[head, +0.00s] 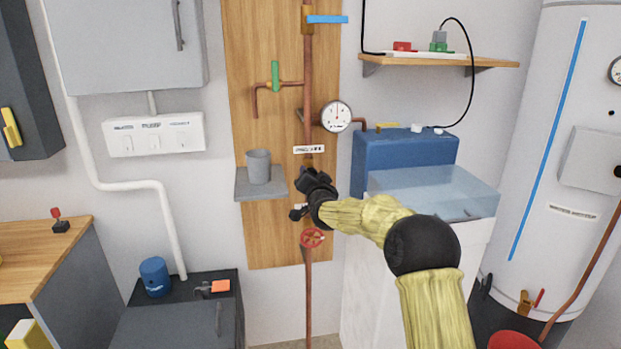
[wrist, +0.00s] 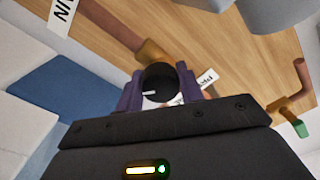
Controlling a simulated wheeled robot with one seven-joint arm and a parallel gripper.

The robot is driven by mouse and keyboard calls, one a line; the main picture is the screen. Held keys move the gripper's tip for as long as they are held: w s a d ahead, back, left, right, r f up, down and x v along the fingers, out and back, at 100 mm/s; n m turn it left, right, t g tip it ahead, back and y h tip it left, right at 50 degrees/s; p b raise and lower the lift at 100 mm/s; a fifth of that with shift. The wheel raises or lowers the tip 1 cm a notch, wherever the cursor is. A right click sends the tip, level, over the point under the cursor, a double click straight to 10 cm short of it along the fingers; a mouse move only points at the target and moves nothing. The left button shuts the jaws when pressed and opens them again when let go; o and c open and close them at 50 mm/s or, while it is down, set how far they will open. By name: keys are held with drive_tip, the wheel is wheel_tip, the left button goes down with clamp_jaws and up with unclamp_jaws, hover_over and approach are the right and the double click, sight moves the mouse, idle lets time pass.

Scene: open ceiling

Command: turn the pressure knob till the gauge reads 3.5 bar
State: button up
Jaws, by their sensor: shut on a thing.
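The round pressure gauge (head: 336,116) with a white face is on the copper pipe in the head view. Its needle points about straight up; the figures are too small to read. My gripper (head: 305,183) is below the gauge at the wooden board. In the wrist view my gripper (wrist: 160,88) has its two purple fingers on either side of the black pressure knob (wrist: 158,80), shut on it. A white mark shows on the knob's face, toward the left. In the head view my gripper hides the knob.
A grey shelf (head: 246,194) with a grey cup (head: 258,166) is left of my gripper. A red valve wheel (head: 312,238) is below it. A blue box (head: 385,158) and a clear-walled tank (head: 470,190) stand to the right. A green-handled tap (head: 275,76) is above.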

drive_tip(key=o, duration=1)
drive_tip(key=v, duration=1.7)
drive_tip(key=shift+s+r+b, duration=0.1)
drive_tip(key=shift+s+b, duration=0.15)
drive_tip(key=shift+b, duration=0.05)
